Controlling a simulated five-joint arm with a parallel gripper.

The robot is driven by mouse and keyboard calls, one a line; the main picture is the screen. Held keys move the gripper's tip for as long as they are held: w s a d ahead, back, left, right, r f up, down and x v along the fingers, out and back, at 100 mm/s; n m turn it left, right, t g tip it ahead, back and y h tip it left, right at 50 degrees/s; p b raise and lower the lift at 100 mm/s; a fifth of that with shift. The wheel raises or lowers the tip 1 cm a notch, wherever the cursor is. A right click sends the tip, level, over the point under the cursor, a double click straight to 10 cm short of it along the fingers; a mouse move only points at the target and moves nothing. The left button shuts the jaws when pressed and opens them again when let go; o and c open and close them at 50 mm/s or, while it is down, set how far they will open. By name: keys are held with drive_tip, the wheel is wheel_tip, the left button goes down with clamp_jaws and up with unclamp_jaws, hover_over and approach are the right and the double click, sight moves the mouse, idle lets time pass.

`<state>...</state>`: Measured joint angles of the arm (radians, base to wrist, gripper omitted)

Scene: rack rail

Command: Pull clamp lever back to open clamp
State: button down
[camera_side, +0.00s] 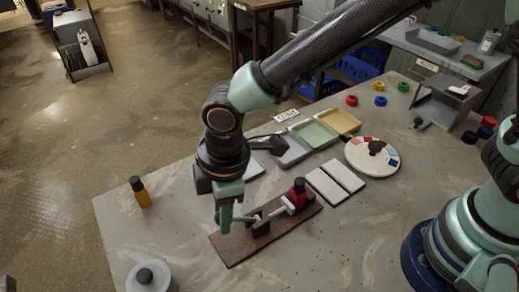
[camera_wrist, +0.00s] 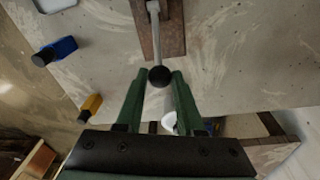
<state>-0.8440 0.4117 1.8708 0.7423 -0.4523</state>
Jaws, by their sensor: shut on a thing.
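The clamp is mounted on a brown board (camera_side: 238,250) on the table. Its metal lever (camera_wrist: 155,38) ends in a black ball knob (camera_wrist: 160,76). My gripper (camera_wrist: 160,82) is shut on the knob, with one green finger on each side of it. In the side view my gripper (camera_side: 226,222) reaches down over the left end of the board, and its fingers hide the knob. A small red part with a black top (camera_side: 298,192) stands at the right end of the board, beside the clamp's light metal arm.
A yellow bottle with a black cap (camera_side: 142,192) stands to the left and a round white container (camera_side: 148,277) at the front. White plates (camera_side: 335,181), trays (camera_side: 313,133) and a round dial (camera_side: 372,155) lie behind and right of the board.

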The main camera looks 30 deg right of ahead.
drive_tip(key=shift+d, duration=0.1)
drive_tip(key=c, duration=0.5)
unclamp_jaws()
drive_tip(key=shift+c, duration=0.2)
drive_tip(key=shift+r, duration=0.15)
wheel_tip(320, 180, up, 12)
drive_tip(key=d, duration=0.1)
drive_tip(key=shift+s, duration=0.45)
